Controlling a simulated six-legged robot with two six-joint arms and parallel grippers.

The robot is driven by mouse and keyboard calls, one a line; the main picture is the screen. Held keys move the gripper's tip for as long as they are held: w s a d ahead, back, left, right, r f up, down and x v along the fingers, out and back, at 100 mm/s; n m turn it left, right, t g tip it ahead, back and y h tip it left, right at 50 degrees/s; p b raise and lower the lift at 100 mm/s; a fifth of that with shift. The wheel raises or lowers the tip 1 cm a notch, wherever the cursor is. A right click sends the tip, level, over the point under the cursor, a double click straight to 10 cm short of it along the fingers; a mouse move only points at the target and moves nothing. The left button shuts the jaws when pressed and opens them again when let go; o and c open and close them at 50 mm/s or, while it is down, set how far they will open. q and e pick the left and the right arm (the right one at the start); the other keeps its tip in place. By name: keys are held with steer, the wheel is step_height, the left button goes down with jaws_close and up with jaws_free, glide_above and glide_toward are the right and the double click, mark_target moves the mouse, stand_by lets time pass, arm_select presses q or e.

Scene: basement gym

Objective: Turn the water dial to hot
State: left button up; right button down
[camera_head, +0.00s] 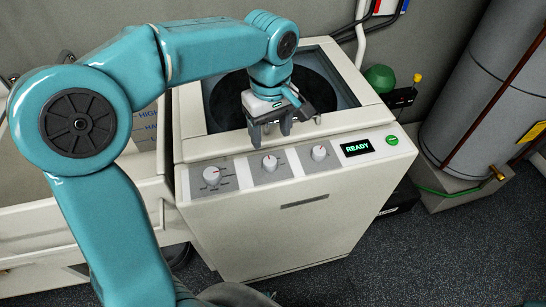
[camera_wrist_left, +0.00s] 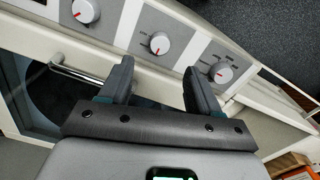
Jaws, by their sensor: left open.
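The white washing machine (camera_head: 290,230) has three round white dials on its sloped front panel: a left dial (camera_head: 211,175), a middle dial (camera_head: 269,162) and a right dial (camera_head: 319,153). Their labels are too small to read, so I cannot tell which is the water dial. In the left wrist view, red marks show on the middle dial (camera_wrist_left: 159,43) and its neighbours. My left gripper (camera_head: 270,133) is open and empty, just behind and above the middle dial. In the left wrist view its fingers (camera_wrist_left: 158,72) point toward that dial, apart from it. My right gripper is out of view.
A display (camera_head: 357,148) reads READY beside a green button (camera_head: 392,140). The round dark lid window (camera_head: 225,100) lies behind the panel. A grey tank (camera_head: 480,100) stands at the right, with a green ball (camera_head: 380,78) near the machine. Clear floor (camera_head: 440,250) lies front right.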

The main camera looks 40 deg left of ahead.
mark_target(270, 162)
arm_select(q)
step_height(270, 162, down, 9)
steer(key=shift+r, duration=0.2)
steer(key=shift+s+f, duration=0.1)
steer(key=shift+f, duration=0.4)
steer(key=shift+d, duration=0.1)
steer(key=c, duration=1.1)
steer(key=shift+o, duration=0.2)
